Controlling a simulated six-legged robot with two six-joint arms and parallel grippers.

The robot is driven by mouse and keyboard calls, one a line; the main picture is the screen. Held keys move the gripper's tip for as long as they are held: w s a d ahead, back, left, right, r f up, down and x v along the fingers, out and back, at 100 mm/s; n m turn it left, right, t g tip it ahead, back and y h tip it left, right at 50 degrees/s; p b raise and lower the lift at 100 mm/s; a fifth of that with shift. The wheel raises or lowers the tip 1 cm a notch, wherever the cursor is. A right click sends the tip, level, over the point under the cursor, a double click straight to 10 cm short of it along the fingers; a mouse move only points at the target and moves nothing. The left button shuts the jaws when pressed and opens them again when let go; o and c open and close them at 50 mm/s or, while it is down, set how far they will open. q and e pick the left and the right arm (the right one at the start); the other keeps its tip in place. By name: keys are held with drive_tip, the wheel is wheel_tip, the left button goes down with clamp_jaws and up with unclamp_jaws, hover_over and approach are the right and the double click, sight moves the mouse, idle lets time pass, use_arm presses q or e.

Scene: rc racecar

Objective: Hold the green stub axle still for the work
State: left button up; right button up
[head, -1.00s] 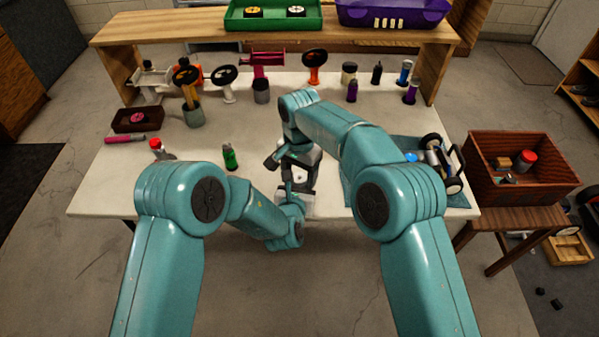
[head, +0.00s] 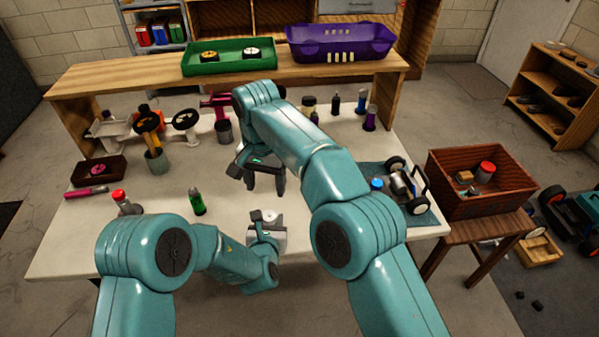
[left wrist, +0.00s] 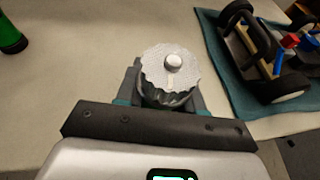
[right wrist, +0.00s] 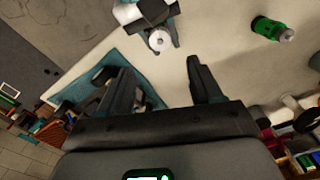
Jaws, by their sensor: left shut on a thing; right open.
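My left gripper (head: 266,232) is low over the table's front edge. In the left wrist view its fingers (left wrist: 165,95) are shut around a round, pale grey part (left wrist: 155,63) with a scalloped rim and a small white knob on top.
A green bottle (head: 196,202) stands left of the grippers. A chassis with wheels (head: 408,185) lies on a teal mat (head: 432,217) at right. A wooden crate (head: 450,199) sits on a stool. Several tools stand at the back, below a shelf (head: 120,80) with green and purple trays.

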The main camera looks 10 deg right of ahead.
sight(269, 214)
drive_tip(key=shift+n, duration=0.3)
drive_tip(key=f, duration=1)
drive_tip(key=shift+s+f, duration=0.2)
drive_tip(key=shift+f, duration=0.05)
drive_tip(key=n, duration=0.3)
drive_tip(key=shift+r+n, duration=0.45)
drive_tip(key=shift+n, duration=0.25)
wheel_tip(269, 214, up, 11)
drive_tip(key=m, duration=0.6)
wheel_tip(269, 214, down, 12)
drive_tip(key=shift+w+r, duration=0.1)
drive_tip(key=shift+r, duration=0.1)
drive_tip(key=shift+f+n, duration=0.1)
drive_tip(key=shift+n, duration=1.2)
wheel_tip(269, 214, up, 12)
drive_tip(key=w+d+m, duration=0.1)
drive_tip(key=d+m, duration=0.2)
drive_tip(key=d, duration=0.5)
drive_tip(key=shift+f+m+g+y, duration=0.3)
drive_tip(key=shift+f+g, duration=0.05)
drive_tip(key=shift+g, duration=0.05)
